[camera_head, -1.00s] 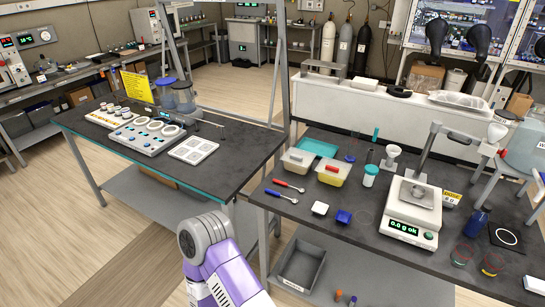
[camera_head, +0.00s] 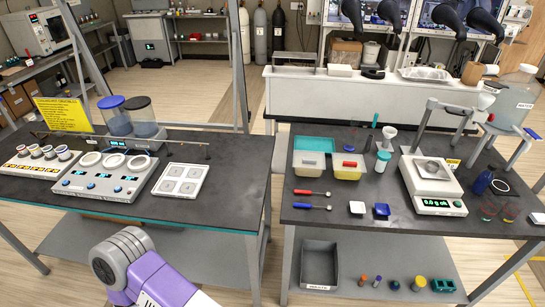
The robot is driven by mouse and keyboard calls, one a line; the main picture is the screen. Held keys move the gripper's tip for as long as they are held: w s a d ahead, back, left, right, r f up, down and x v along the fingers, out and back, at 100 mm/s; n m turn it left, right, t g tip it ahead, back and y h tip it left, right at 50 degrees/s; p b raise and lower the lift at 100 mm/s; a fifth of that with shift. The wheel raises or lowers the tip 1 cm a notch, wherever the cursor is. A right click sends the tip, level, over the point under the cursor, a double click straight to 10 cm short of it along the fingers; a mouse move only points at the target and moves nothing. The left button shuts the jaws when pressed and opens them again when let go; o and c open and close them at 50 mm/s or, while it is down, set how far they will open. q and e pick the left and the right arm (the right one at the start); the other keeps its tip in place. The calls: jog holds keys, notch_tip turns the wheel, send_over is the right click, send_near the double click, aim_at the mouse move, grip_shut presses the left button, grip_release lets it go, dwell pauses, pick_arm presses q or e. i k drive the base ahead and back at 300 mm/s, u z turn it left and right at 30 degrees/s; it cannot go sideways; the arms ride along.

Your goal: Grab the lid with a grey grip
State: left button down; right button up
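Two small tubs stand side by side near the back of the right table. The left tub (camera_head: 308,171) has a pale lid (camera_head: 309,159) with what looks like a small greyish grip, too small to be sure. The right tub (camera_head: 348,173) is yellowish, and its lid has a red grip (camera_head: 350,163). Neither gripper is in view. Only a purple and grey link of one of my arms shows at the bottom left, well apart from the tubs.
A teal tray (camera_head: 314,144) lies behind the tubs. Red and blue spoons (camera_head: 311,193) lie in front. A white-topped bottle (camera_head: 382,162) and a scale (camera_head: 433,185) stand to the right. The left table (camera_head: 225,180) holds devices and jars. A grey bin (camera_head: 320,265) sits on the lower shelf.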

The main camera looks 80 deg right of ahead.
aim_at(301, 158)
jog(key=z, duration=0.05)
jog(key=i, duration=0.25)
jog(key=z, duration=2.4)
